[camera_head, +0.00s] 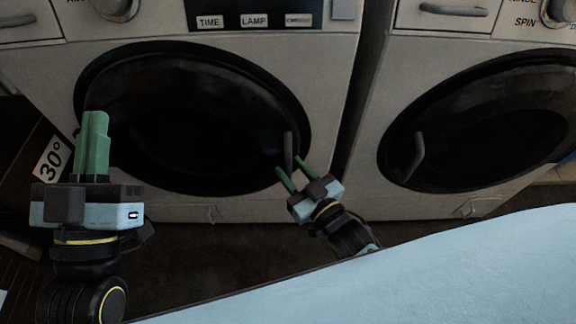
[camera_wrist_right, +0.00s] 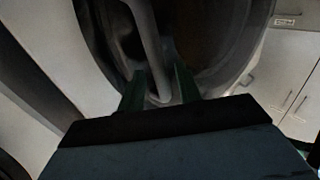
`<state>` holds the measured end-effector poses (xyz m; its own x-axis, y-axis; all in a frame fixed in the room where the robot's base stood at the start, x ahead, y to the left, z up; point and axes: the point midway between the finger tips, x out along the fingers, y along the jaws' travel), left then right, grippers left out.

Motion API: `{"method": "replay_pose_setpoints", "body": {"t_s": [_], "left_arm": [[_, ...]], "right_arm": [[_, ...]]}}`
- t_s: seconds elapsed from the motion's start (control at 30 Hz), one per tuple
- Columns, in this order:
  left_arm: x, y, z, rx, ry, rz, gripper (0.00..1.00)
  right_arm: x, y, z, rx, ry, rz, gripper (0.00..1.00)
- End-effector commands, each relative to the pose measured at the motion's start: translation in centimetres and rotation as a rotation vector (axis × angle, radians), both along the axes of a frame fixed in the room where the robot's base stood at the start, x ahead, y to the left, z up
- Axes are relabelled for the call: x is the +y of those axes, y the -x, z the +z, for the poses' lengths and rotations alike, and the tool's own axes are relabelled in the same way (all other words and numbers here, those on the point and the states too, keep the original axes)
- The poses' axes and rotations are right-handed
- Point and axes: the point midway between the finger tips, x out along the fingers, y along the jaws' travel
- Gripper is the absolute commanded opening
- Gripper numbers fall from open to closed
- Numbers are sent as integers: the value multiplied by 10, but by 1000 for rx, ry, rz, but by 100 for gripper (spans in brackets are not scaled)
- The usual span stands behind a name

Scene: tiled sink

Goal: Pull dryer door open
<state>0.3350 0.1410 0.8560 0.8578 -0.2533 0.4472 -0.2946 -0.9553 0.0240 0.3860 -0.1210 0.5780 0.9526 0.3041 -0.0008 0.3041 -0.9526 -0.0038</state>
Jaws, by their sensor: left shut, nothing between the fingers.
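The left machine (camera_head: 335,95) has a round dark door (camera_head: 190,120), which appears shut. Its labels read TIME and LAMP, so it looks like the dryer. A grey upright bar handle (camera_head: 288,150) is on the door's right side; it also shows in the right wrist view (camera_wrist_right: 148,45). My right gripper (camera_head: 289,172) is open at the handle's lower end. In the right wrist view its green fingers (camera_wrist_right: 160,88) appear on either side of the handle; I cannot tell whether they touch it. My left gripper (camera_head: 93,125) is shut and empty in front of the door's left edge.
A second machine (camera_head: 365,160) with a SPIN label stands on the right, its round door (camera_head: 480,120) shut with its own handle (camera_head: 407,160). A narrow dark gap separates the machines. A sign (camera_head: 52,163) reading 30° is at the left. A pale blue surface fills the lower right.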

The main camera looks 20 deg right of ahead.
Motion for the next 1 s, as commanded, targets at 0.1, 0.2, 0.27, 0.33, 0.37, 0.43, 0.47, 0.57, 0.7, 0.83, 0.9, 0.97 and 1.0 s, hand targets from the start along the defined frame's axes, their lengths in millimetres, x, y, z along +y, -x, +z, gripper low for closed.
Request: {"method": "replay_pose_setpoints", "body": {"t_s": [0.1,0.2,0.27,0.33,0.37,0.43,0.47,0.57,0.7,0.83,0.9,0.97,1.0], "left_arm": [[1,3,3,-57,17,1,0],[1,5,6,-85,25,0,0],[1,6,7,-95,28,1,0],[1,6,8,-100,30,1,0],[1,6,8,-101,30,1,0],[1,6,8,-101,30,1,0],[1,6,8,-101,30,1,0],[1,6,8,-100,30,1,0],[1,6,8,-100,30,1,0],[1,6,8,-99,30,1,0],[1,6,8,-99,30,1,0],[1,6,8,-99,30,1,0],[1,6,8,-99,30,1,0]], "right_arm": [[4,-12,-1,-3,-1,1,35],[6,-17,0,-2,-1,1,35],[6,-19,0,-1,0,1,35],[7,-20,0,-1,0,1,35],[7,-20,0,0,0,1,35],[7,-20,0,0,0,0,35],[7,-20,0,0,0,0,35],[7,-20,0,-1,0,0,32],[6,-19,0,-1,0,0,14],[6,-19,0,-1,0,0,0],[6,-19,0,-1,0,0,0],[6,-19,0,-1,0,1,0],[6,-19,0,-1,0,1,0]]}}
